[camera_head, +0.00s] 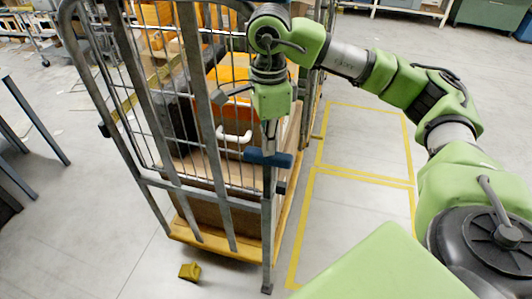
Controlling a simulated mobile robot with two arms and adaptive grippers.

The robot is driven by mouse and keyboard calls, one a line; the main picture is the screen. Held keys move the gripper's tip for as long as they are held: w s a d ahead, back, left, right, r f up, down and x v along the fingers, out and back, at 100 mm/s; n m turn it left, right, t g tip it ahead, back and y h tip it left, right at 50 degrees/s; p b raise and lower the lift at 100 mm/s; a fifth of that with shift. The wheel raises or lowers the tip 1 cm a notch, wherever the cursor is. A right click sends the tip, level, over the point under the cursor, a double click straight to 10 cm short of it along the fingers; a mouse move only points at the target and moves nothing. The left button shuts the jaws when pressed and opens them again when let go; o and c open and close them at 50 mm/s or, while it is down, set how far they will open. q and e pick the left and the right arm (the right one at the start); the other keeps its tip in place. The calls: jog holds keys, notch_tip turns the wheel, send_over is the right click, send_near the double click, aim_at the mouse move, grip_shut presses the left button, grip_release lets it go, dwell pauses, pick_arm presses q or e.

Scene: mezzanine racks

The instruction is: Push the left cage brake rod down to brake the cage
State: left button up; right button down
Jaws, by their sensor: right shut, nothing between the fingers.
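The grey metal roll cage (190,110) stands upright in the left and middle of the head view, with its near corner post closest to me. A short blue bar (262,158), which looks like the brake rod's handle, sits across this corner post at mid height. My right gripper (269,140) points down directly over the blue bar. It is shut and empty, and its tips appear at the bar; I cannot tell whether they touch it. My left gripper is not in view.
The cage holds orange and brown boxes (232,75) on a wooden base with a yellow edge. Yellow floor lines (365,178) mark clear floor to the right. Dark table legs (30,125) stand left.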

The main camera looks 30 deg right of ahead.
aim_at(268, 160)
jog(key=shift+f+b, duration=2)
jog(key=shift+f, duration=0.55)
jog(key=shift+r+p, duration=2.25)
jog(key=shift+r, duration=1.35)
